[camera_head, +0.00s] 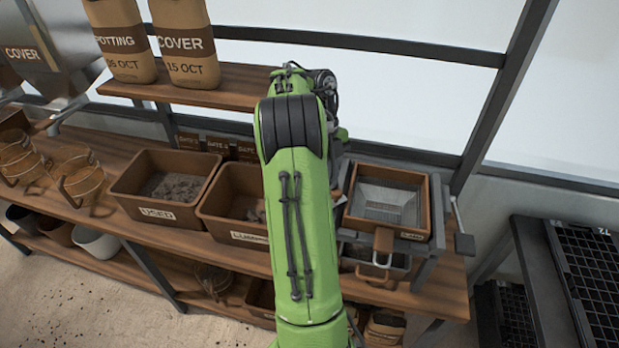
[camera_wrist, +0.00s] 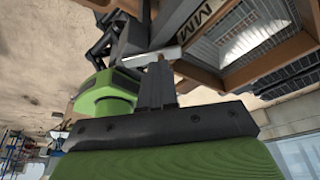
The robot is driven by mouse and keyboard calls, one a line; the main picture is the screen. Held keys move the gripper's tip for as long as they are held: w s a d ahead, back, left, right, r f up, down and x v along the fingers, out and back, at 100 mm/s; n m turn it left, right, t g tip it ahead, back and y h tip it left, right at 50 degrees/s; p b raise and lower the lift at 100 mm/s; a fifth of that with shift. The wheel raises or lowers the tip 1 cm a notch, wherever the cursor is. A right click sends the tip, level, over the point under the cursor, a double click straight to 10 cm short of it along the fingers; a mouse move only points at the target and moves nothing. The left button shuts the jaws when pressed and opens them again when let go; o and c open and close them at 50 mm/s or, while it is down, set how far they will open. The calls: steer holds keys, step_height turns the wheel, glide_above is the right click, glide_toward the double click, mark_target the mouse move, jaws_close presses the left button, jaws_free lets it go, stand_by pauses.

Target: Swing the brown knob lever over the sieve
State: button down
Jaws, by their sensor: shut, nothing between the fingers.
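The sieve (camera_head: 385,203) is a brown square frame with a grey mesh bottom, on a grey stand at the bench's right end. In the wrist view the sieve (camera_wrist: 240,50) fills the upper right. A brown upright grip (camera_head: 383,240) is at its front edge; I cannot tell whether this is the knob lever. A grey rod with a dark block (camera_head: 464,243) stands at its right side. My gripper (camera_wrist: 155,82) is shut and empty beside the sieve, near a pale bar (camera_wrist: 150,58). In the head view my arm hides my gripper.
Brown bins (camera_head: 160,190) marked USED and another (camera_head: 240,205) stand left of my arm. Bags (camera_head: 185,45) stand on the shelf above. Black trays (camera_head: 590,265) are at the far right.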

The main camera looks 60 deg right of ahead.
steer(key=shift+s+f+m+b, duration=0.2)
steer(key=shift+s+m+b, duration=0.15)
steer(key=shift+m, duration=0.45)
steer(key=shift+s+a+m+t+y+b, duration=0.15)
steer(key=shift+s+m+t+y+b, duration=0.25)
steer(key=shift+m, duration=0.5)
steer(key=shift+s+a+m, duration=0.1)
steer(key=shift+s+m, duration=0.15)
steer(key=shift+m, duration=0.05)
stand_by(1.0)
steer(key=p+v, duration=1.1)
steer(key=v, duration=0.5)
steer(key=shift+d, duration=0.25)
